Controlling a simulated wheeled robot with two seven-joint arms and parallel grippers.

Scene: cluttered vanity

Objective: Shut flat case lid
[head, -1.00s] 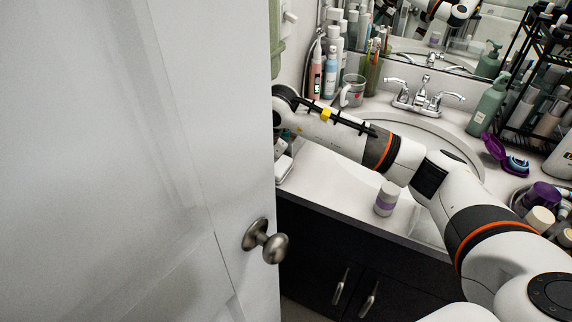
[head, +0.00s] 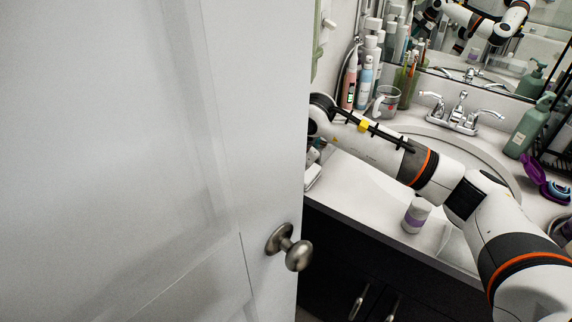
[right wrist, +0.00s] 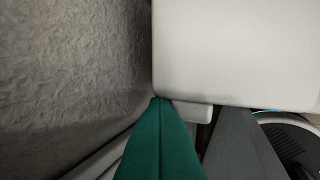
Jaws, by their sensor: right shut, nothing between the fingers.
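A white case-like thing (head: 313,177) sits at the left end of the counter, partly hidden by the door. In the right wrist view a pale flat panel with rounded corners (right wrist: 235,50) fills the upper right. It may be the case's lid, but I cannot tell for sure. My right gripper (right wrist: 160,102) shows there as a green wedge, shut and empty, its tip at the panel's lower left corner. I cannot tell whether they touch. In the head view my right arm reaches left across the sink, and its gripper is hidden. My left gripper is out of view.
A white door (head: 150,160) with a metal knob (head: 290,248) fills the left. Bottles and a cup (head: 386,102) stand behind my arm. An open purple case (head: 533,170) lies right of the sink.

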